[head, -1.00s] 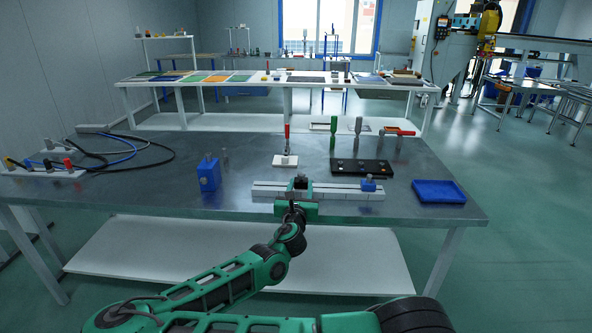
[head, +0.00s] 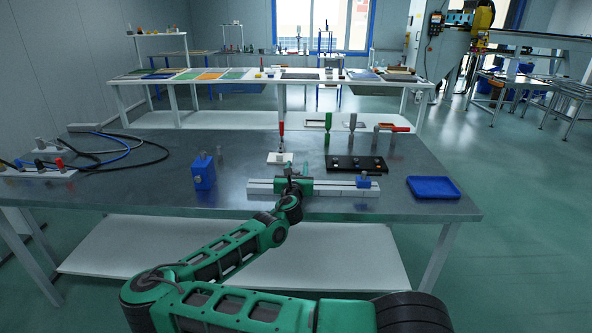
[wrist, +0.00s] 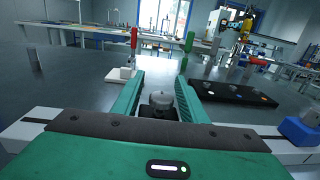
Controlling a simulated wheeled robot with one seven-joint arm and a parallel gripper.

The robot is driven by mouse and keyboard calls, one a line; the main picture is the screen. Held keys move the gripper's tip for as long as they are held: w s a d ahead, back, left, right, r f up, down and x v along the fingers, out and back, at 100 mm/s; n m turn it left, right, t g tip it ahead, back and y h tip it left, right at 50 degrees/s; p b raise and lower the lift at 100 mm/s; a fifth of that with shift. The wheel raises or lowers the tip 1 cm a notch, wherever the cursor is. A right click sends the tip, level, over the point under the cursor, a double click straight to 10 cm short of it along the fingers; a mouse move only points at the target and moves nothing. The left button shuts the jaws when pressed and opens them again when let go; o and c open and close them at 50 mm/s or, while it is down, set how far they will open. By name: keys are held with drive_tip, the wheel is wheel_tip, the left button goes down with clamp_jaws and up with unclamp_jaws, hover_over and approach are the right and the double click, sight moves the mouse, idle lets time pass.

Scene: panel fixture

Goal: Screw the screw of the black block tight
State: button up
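The black block (wrist: 150,110) sits on the white rail (head: 335,189) and shows in part between my fingers in the wrist view. Its screw, with a round grey head (wrist: 161,100), stands upright on it. My gripper (wrist: 162,76) is open, with one green finger on each side of the screw and a small gap seeming to show at each side. In the head view my gripper (head: 293,185) is over the rail and hides most of the black block.
A blue block (head: 363,181) sits on the rail to the right, and another blue block (head: 203,172) stands on the table at left. A blue tray (head: 434,188) lies at right. A black plate (head: 356,164), a red-handled tool (head: 281,130) and several other tools stand behind the rail.

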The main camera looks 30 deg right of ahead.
clamp_jaws()
drive_tip(key=shift+m+g+h, duration=0.3)
drive_tip(key=shift+h, duration=0.1)
drive_tip(key=m+g+h, duration=0.2)
drive_tip(key=m+g, duration=0.1)
drive_tip(key=s+d+m+g+h, duration=0.1)
drive_tip(key=g+h, duration=0.1)
drive_tip(key=m+g, duration=0.1)
drive_tip(key=g, duration=0.1)
drive_tip(key=s+m+g+h, duration=0.1)
drive_tip(key=m+g, duration=0.1)
drive_tip(key=m+g+h, duration=0.1)
drive_tip(key=g, duration=0.2)
drive_tip(key=shift+s+d+m, duration=0.15)
drive_tip(key=shift+d+m, duration=0.1)
drive_tip(key=shift+m, duration=0.15)
drive_tip(key=m+g, duration=0.1)
drive_tip(key=g, duration=0.1)
drive_tip(key=s+m+g, duration=0.1)
drive_tip(key=g, duration=0.1)
drive_tip(key=m+g, duration=0.2)
drive_tip(key=shift+s, duration=0.25)
drive_tip(key=shift+s+a+m+g+y, duration=0.2)
drive_tip(key=shift+m+g+y, duration=0.35)
drive_tip(key=shift+m+g, duration=0.5)
drive_tip(key=shift+s+a+m+g+y, duration=0.1)
drive_tip(key=shift+s+m+g+y, duration=0.35)
drive_tip(key=shift+g, duration=1)
drive_tip(key=shift+w+m, duration=0.1)
drive_tip(key=shift+m, duration=0.2)
